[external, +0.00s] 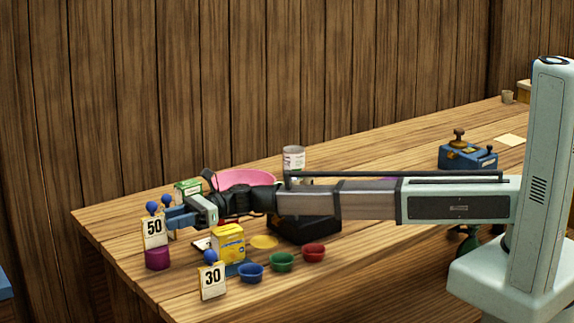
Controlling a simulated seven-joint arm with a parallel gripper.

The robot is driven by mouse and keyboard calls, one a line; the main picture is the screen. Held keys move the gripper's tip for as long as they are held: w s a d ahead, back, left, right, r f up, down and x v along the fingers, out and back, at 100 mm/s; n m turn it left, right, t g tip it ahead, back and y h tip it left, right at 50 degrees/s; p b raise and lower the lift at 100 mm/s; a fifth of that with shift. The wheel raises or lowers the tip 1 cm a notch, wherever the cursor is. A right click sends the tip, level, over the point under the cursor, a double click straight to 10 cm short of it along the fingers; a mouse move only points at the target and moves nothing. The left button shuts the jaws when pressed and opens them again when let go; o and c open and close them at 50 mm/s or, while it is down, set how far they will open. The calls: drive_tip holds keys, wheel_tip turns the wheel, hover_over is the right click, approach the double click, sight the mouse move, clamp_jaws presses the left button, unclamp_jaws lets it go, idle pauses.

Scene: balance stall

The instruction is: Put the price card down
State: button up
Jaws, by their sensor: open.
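My gripper (178,217) is open at the left end of the table, its blue fingers pointing left. A white price card reading 50 (154,233), topped by a blue ball, is upright right by the fingertips. I cannot tell whether the fingers touch it. Its lower edge meets a magenta cylinder (157,259) in the picture; I cannot tell whether it rests on it. Another blue ball (166,199) shows behind, its card mostly hidden by the fingers. A price card reading 30 (212,281) with a blue ball stands at the table's front edge.
A yellow box (228,243) stands below my wrist. Blue (251,273), green (282,262) and red (314,253) bowls line the front. A pink basin (246,179), a green box (188,187) and a can (293,158) are behind the arm.

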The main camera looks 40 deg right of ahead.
wheel_tip(320, 180, up, 7)
drive_tip(key=shift+a, duration=0.2)
drive_tip(key=shift+f, duration=0.15)
idle(1.7)
